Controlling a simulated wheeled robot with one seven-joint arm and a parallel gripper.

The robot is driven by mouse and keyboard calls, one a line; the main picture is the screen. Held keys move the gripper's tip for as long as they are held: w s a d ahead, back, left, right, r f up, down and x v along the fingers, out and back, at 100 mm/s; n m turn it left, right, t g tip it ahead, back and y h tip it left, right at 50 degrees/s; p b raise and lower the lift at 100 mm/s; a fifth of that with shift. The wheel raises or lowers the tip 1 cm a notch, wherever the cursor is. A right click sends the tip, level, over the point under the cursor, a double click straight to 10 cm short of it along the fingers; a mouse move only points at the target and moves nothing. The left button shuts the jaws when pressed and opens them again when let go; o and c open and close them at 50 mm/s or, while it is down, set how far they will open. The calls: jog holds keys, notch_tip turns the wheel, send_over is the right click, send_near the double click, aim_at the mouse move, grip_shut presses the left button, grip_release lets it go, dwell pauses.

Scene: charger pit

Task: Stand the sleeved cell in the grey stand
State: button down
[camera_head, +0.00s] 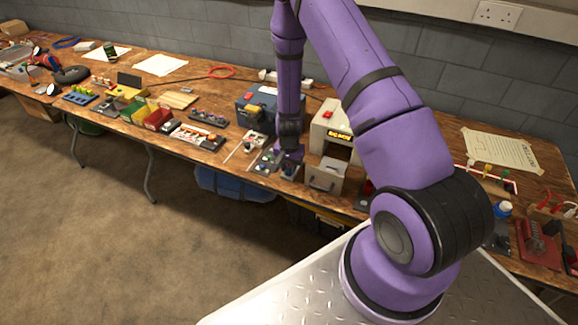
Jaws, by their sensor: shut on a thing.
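My gripper (289,156) is low over the work table, just left of the beige charger box. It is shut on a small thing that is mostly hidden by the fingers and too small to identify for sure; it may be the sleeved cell. Right under the gripper is a small dark block with a bluish top (290,170). Beside it on the left is a small grey holder (266,162) with coloured bits on it. I cannot tell which of these is the grey stand, or whether the held thing touches either.
The beige box (330,128) with a lit display and the grey drawer-like box (324,178) stand close on the right. A blue case (258,108) is behind. A paper sheet (500,150) lies far right.

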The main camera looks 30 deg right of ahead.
jog(key=shift+f, duration=0.35)
dwell(0.3)
jog(key=c, duration=0.9)
grip_release()
jog(key=shift+r, duration=0.1)
jog(key=shift+r, duration=3.45)
